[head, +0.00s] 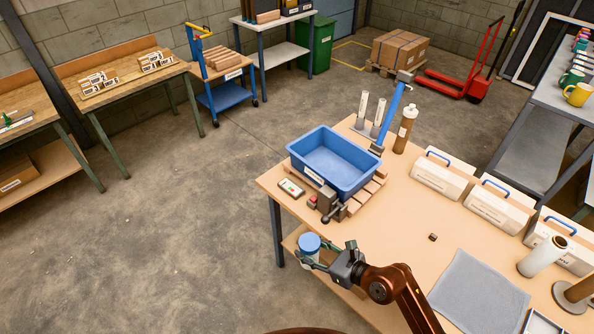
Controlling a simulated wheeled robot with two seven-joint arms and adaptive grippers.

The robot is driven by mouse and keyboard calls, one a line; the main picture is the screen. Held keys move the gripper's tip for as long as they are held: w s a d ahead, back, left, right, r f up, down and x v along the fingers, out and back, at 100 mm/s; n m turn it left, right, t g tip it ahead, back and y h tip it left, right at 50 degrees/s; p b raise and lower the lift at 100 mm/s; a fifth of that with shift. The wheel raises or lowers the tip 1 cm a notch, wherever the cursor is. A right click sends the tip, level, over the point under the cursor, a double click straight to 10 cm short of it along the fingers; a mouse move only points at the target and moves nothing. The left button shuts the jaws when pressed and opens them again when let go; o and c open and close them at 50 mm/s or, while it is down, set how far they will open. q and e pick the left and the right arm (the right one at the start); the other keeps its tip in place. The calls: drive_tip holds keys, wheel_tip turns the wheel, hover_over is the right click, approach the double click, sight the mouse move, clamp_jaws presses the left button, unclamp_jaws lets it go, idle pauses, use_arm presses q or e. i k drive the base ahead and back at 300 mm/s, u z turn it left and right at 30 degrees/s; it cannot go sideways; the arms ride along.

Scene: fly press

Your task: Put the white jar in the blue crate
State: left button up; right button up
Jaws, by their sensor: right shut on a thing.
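The white jar (306,262) with a blue lid is held by my right gripper (313,257), whose fingers are shut around it. The jar looks upright and is near the table's left edge, in front of the crate and apart from it. Part of its body is hidden by the fingers. The blue crate (360,182) stands on wooden slats at the table's left side. It is open at the top and its visible inside looks empty. My left gripper is not in view.
A small vise-like metal device (327,203) and a small labelled box (291,187) sit at the crate's near side. A brown bottle (404,132) and a blue-handled tool (392,110) stand behind. White toolboxes (442,177) line the right. A grey cloth (478,292) lies nearer; the middle table is mostly clear.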

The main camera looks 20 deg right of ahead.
sight(330, 165)
drive_tip(key=u, duration=0.8)
drive_tip(key=i, duration=1.85)
drive_tip(key=z, duration=1.95)
